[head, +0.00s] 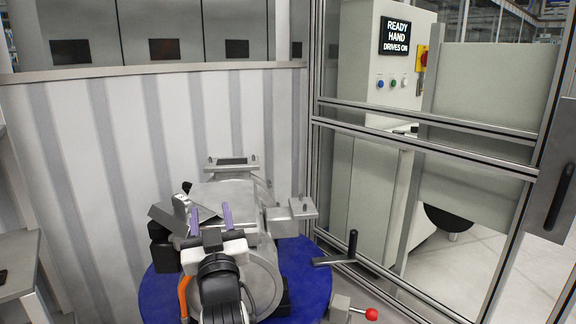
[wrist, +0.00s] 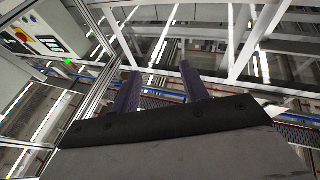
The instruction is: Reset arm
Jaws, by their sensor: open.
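My gripper (head: 210,209) is at the lower middle of the head view, with its two purple fingers pointing up and apart. Nothing is held between them. In the wrist view the fingers (wrist: 159,70) reach up from the dark gripper body, with an empty gap between. My black and white arm rises from the bottom of the head view, in front of the grey metal drive unit (head: 265,275). The arm hides much of the unit, and I cannot tell whether the gripper touches it. The unit stands over a round blue table (head: 312,275).
A metal-framed fence (head: 425,120) stands at the right, with a control cabinet (head: 358,60) behind it reading "READY HAND DRIVES ON". A black-handled lever (head: 352,245) and a red-knobbed lever (head: 371,314) are right of the table. A striped wall (head: 110,150) closes the back.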

